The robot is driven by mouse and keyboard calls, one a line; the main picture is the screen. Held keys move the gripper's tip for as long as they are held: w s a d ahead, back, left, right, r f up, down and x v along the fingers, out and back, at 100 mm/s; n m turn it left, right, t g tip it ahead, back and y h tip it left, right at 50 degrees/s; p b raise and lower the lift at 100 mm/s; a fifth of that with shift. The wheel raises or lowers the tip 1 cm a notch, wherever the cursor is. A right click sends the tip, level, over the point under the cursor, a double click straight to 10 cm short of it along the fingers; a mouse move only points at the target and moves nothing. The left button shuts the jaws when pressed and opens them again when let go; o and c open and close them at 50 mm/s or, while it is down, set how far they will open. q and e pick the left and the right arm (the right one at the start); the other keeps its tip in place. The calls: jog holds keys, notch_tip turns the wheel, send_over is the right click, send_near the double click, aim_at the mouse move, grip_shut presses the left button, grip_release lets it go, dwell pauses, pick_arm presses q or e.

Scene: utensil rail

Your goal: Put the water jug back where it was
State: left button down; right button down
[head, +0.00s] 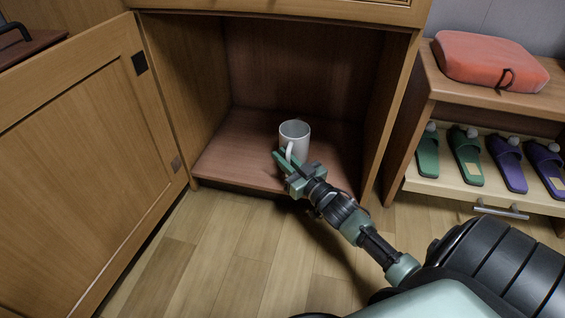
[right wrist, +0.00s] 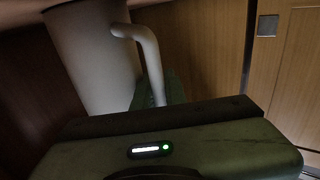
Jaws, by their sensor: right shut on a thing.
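A white jug with a side handle, mug-like in shape, (head: 298,130) stands upright inside the open cabinet, on or just above its floor near the front edge. My right gripper (head: 284,160) reaches in from the lower right and is shut on the jug's handle. In the right wrist view the jug's body (right wrist: 90,55) and its handle (right wrist: 150,55) show close up, with the handle running down between the fingers. The gripper hides the lower part of the jug. My left gripper is in neither view.
The cabinet floor (head: 235,150) is otherwise bare. The cabinet door (head: 80,140) stands open at left. To the right, a shelf unit holds a red folded cushion-like item (head: 490,60) and several slippers (head: 466,155) on a pulled-out tray. The wooden floor (head: 225,250) in front is clear.

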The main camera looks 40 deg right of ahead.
jog(key=shift+r, duration=0.2)
jog(key=c, duration=1.5)
grip_release()
jog(key=shift+f, duration=0.2)
jog(key=shift+o, duration=0.2)
jog(key=shift+r, duration=0.1)
jog(key=s+p, duration=0.6)
jog(key=s, duration=0.6)
jog(key=shift+d+f+p, duration=0.3)
jog(key=shift+p, duration=0.05)
